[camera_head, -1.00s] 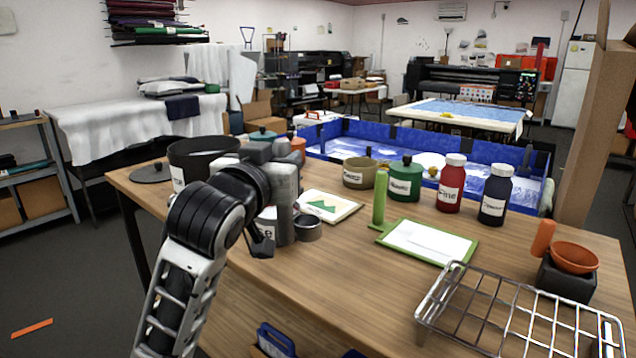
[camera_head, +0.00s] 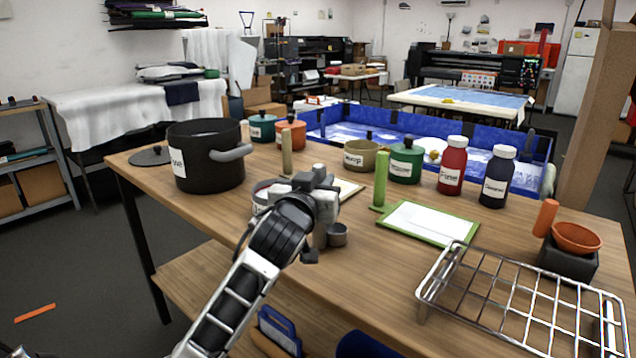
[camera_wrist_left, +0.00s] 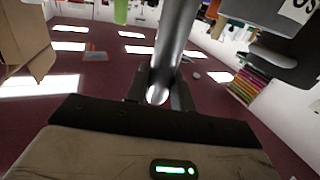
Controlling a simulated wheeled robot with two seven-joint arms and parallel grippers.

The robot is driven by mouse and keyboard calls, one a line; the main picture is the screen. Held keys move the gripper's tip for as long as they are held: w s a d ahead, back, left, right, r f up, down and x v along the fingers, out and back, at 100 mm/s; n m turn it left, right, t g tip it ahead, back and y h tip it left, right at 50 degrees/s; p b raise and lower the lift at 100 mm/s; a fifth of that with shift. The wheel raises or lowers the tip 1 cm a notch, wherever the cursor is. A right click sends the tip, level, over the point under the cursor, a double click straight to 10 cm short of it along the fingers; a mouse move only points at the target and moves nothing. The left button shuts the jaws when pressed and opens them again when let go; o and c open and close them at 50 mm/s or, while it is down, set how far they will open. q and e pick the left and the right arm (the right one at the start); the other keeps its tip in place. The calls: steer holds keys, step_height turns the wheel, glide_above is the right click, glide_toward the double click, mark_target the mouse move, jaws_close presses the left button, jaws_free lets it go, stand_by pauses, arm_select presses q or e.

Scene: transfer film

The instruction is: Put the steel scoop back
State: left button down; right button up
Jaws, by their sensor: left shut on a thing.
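The steel scoop (camera_head: 337,235) shows as a small grey cup beside my left gripper (camera_head: 311,252), in front of the framed picture card. In the left wrist view a thick shiny steel shaft (camera_wrist_left: 172,50), seemingly its handle, runs between the dark fingers of my left gripper (camera_wrist_left: 158,92). My left gripper is shut on it. Whether the cup touches the table or hangs just above it I cannot tell. A tan pot (camera_head: 361,156) with a white label stands behind; the label is too small to read surely. My right gripper is not in view.
A black pot (camera_head: 205,165) stands left on the wooden table (camera_head: 400,265). A green-framed board (camera_head: 430,224) with a green post lies right of the gripper. A green pot (camera_head: 405,163), red bottle (camera_head: 452,168), dark bottle (camera_head: 496,180) and wire rack (camera_head: 520,300) stand further right.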

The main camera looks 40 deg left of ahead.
arm_select(q)
steer(key=shift+f, duration=0.15)
steer(key=c, duration=1.2)
jaws_free()
steer(key=b+v, duration=0.1)
steer(key=v, duration=1.1)
